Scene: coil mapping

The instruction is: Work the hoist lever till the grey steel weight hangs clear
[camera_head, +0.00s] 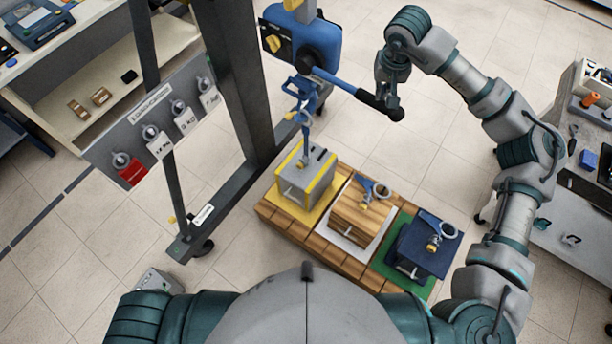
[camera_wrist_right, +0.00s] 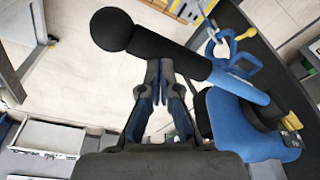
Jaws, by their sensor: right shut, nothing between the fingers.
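The grey steel weight (camera_head: 298,186), a block with yellow edges, sits over the yellow pad on the wooden pallet (camera_head: 284,222). I cannot make out a gap beneath it. The blue hoist (camera_head: 316,42) is above it, and its blue hook and chain (camera_head: 305,125) run down to the weight's top. The hoist lever (camera_head: 345,84) points right and ends in a black grip, also in the right wrist view (camera_wrist_right: 150,45). My right gripper (camera_head: 391,98) is shut and empty beside the grip; its fingers (camera_wrist_right: 160,75) show close to it in the wrist view. My left gripper is out of view.
A wooden block (camera_head: 358,213) and a dark blue block (camera_head: 422,248) stand on the pallet right of the weight. A dark steel frame post (camera_head: 235,80) and a tag board (camera_head: 155,118) are at left. A grey workbench (camera_head: 570,200) is at right. Open floor lies behind the pallet.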

